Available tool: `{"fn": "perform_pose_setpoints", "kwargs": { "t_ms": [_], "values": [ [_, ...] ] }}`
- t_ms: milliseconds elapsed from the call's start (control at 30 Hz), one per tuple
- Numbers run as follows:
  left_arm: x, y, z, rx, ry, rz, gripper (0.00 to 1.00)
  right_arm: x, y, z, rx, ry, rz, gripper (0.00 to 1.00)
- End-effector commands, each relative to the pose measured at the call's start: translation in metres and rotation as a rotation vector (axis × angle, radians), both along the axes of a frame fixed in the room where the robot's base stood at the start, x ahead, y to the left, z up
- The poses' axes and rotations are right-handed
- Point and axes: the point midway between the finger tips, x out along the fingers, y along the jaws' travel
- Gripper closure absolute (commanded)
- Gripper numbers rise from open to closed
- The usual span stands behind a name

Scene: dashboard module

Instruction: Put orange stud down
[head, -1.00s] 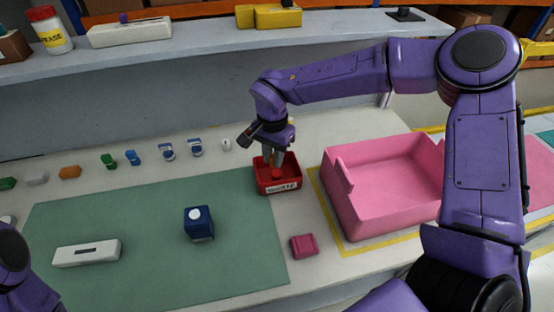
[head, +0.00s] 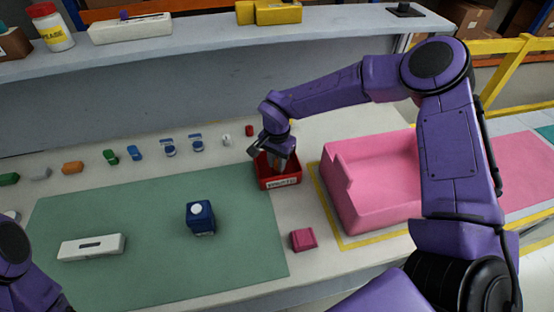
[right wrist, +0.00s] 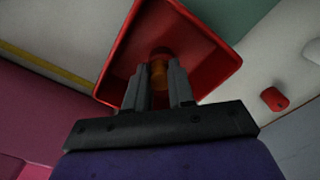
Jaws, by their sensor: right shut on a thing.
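My right gripper (head: 279,172) points down into the small red bin (head: 278,183), which has a white label on its front. In the right wrist view its two grey fingers (right wrist: 159,85) are shut on an orange stud (right wrist: 158,72), inside the red bin's rim (right wrist: 215,82). The stud looks amber and shaded, and its lower end cannot be made out. I cannot tell whether it touches the bin floor. In the head view the fingers and bin hide the stud. Only part of my left arm shows at the lower left; its gripper is out of frame.
A large pink tray (head: 350,205) stands right of the bin, and a small pink block (head: 303,239) lies in front. A blue block (head: 200,217) and a white box (head: 91,247) sit on the green mat (head: 150,220). Several small parts line the back, including a red one (head: 249,130).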

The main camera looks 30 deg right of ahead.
Motion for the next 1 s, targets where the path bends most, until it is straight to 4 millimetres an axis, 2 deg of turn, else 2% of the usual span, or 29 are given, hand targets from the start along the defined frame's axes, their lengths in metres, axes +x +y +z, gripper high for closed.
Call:
{"fn": "perform_pose_setpoints", "kwargs": {
  "t_ms": [33, 67, 100, 133, 400, 533, 800, 1000],
  "values": [
    [0.0, 0.0, -0.001, 0.0, 0.0, 0.0, 0.22, 0.0, 0.0, -0.002, 0.001, 0.001, 0.0, 1.0],
    [0.0, 0.0, 0.0, 0.0, 0.0, 0.0, 0.22, 0.0, 0.0, -0.001, 0.0, 0.0, 0.0, 0.67],
    [0.0, 0.0, 0.0, 0.0, 0.0, 0.0, 0.22, 0.0, 0.0, -0.001, 0.0, 0.0, 0.0, 0.54],
    [0.0, 0.0, 0.0, 0.0, 0.0, 0.0, 0.22, 0.0, 0.0, -0.001, 0.0, 0.0, 0.0, 0.51],
    [0.0, 0.0, 0.0, 0.0, 0.0, 0.0, 0.22, 0.0, 0.0, 0.0, 0.0, -0.001, 0.001, 0.51],
    [0.0, 0.0, 0.0, 0.0, 0.0, 0.0, 0.22, 0.001, 0.0, 0.014, 0.001, -0.005, 0.002, 0.51],
    [0.0, 0.0, -0.01, 0.0, 0.0, 0.0, 0.22, 0.001, 0.0, 0.084, 0.0, -0.007, 0.0, 0.51],
    [0.0, 0.0, -0.013, 0.0, 0.0, 0.0, 0.22, 0.001, 0.0, 0.12, -0.001, -0.003, 0.001, 0.51]
  ]
}}
